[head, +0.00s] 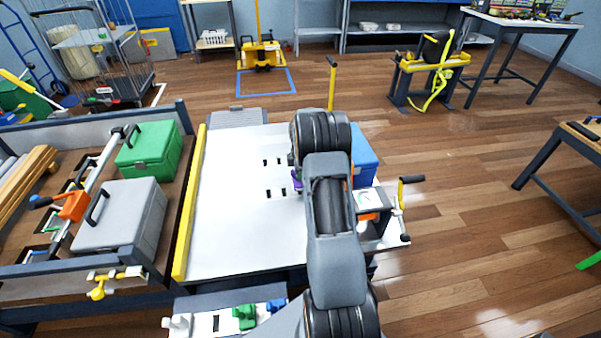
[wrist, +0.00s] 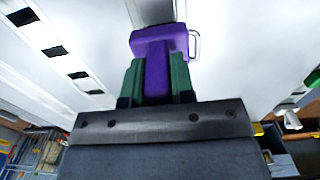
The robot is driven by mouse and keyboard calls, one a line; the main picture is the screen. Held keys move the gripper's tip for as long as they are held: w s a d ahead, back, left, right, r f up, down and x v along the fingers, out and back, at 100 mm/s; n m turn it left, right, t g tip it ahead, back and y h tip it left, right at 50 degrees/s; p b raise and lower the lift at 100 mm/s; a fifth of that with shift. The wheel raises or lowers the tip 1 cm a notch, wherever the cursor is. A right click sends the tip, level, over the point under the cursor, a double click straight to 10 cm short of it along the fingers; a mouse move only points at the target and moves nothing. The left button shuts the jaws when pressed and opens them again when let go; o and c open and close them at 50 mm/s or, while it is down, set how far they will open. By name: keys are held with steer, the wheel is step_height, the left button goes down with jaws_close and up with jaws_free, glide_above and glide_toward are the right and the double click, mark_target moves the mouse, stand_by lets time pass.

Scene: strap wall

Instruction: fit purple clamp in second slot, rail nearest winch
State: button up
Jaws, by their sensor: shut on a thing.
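My gripper (wrist: 157,72) is shut on the purple clamp (wrist: 160,42) in the wrist view, with its green fingers on both sides of the clamp's stem. In the head view only a sliver of the purple clamp (head: 297,180) shows beside my arm, over the white panel (head: 225,215). Dark slots (head: 275,193) lie in short rows on the panel, left of my arm. In the wrist view a line of dark slots (wrist: 55,50) runs left of the clamp, apart from it. I cannot tell whether the clamp touches the panel. My arm hides part of the slots.
A crank handle (head: 410,180) and a gauge box (head: 372,200) stand at the panel's right edge, near a blue box (head: 363,160). Green and grey cases (head: 125,215) stand left. Small clamps (head: 245,315) sit on a front rack. A yellow strapped device (head: 432,62) stands behind.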

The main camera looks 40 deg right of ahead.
steer(key=shift+f+b, duration=0.75)
steer(key=shift+f, duration=0.55)
steer(key=o, duration=0.9)
steer(key=shift+o, duration=0.2)
steer(key=shift+s+f, duration=0.1)
step_height(320, 180, up, 14)
steer(key=p, duration=0.2)
steer(key=shift+p, duration=0.35)
